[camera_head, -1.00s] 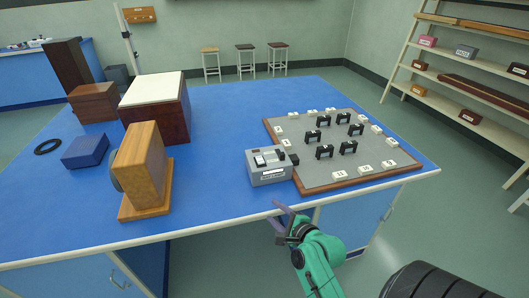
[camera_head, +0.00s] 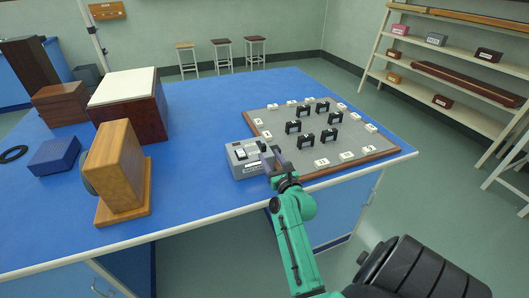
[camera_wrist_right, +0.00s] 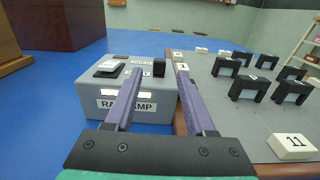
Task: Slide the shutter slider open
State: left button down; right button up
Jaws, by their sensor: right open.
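A grey lamp box (camera_head: 247,168) stands on the blue bench at the left edge of the board. In the right wrist view its front (camera_wrist_right: 85,100) carries a partly hidden label ending in "MP". A small black block (camera_wrist_right: 159,67) stands at the right of its top and looks like the shutter slider; a flat black switch (camera_wrist_right: 108,69) lies further left. My right gripper (camera_head: 270,154) is open at the box's front right corner. In the wrist view its purple fingers (camera_wrist_right: 155,82) lie either side of the block, and contact cannot be told. My left gripper is not in view.
A grey board (camera_head: 345,152) with a wooden rim holds several black holders and numbered white tags, right of the box. A wooden upright piece (camera_head: 115,165) on a base and a dark box with a white top (camera_head: 128,105) stand left. Bare blue bench lies between.

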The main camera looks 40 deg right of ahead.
aim_at(264, 148)
jog(key=b+x, duration=0.1)
jog(key=x, duration=0.4)
jog(key=shift+f+b, duration=0.15)
jog(key=shift+b, duration=0.25)
jog(key=shift+w, duration=0.15)
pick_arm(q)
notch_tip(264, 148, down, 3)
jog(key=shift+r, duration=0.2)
pick_arm(e)
grip_shut()
dwell(0.3)
